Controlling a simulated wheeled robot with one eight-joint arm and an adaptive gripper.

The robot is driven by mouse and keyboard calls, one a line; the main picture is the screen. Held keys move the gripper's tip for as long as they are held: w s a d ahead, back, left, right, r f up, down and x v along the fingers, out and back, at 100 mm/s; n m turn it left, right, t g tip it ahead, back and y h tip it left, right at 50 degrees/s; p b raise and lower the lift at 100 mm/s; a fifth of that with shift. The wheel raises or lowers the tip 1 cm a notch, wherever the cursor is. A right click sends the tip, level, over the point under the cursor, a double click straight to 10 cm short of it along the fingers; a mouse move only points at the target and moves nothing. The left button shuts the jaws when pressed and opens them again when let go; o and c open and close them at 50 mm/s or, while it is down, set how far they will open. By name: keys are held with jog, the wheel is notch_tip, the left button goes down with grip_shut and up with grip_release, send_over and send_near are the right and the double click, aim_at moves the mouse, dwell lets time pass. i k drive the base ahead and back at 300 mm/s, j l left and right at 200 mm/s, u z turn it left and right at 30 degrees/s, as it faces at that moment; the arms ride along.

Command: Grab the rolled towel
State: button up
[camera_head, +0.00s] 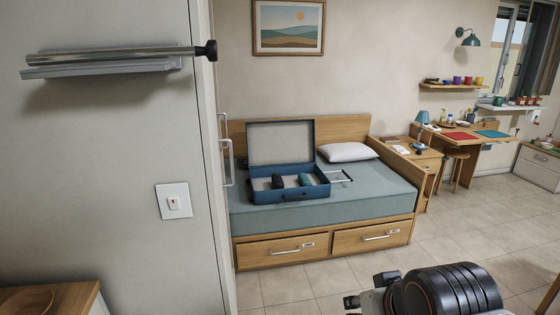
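An open blue suitcase (262,194) lies on the bed, its lid raised at the back. Inside it, on the right, is a small teal rounded item (304,180) that looks like a rolled towel, though it is too small to be sure. A darker item (277,181) lies to its left, apart from it. My arm shows at the bottom right, with what seems to be my gripper (362,300) at its left end, low in front of the bed and well away from the suitcase. Its fingers are too unclear to judge.
The bed (370,199) has a white pillow (347,152) and two drawers below. A wall or door panel (120,120) fills the left, with a shelf-like bar (110,58). A desk (470,135) and stool stand at the right. Tiled floor (460,220) is open at the right.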

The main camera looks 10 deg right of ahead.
aim_at(303, 180)
jog(key=i+l+z, duration=0.1)
jog(key=i, duration=0.4)
jog(key=i+l, duration=0.25)
jog(key=i, duration=0.25)
jog(key=i+l+z, duration=0.15)
jog(key=i, duration=0.35)
jog(key=i+l+u, duration=0.4)
jog(key=l, duration=0.15)
jog(key=i+l+u, duration=0.15)
jog(key=l, duration=0.2)
jog(key=i+l+u, duration=0.2)
jog(key=l+u, duration=0.2)
jog(key=l, duration=0.3)
jog(key=i+l+u, duration=0.2)
jog(key=l, duration=0.75)
jog(key=k+l, duration=0.15)
jog(key=l, duration=0.45)
jog(key=z, duration=0.05)
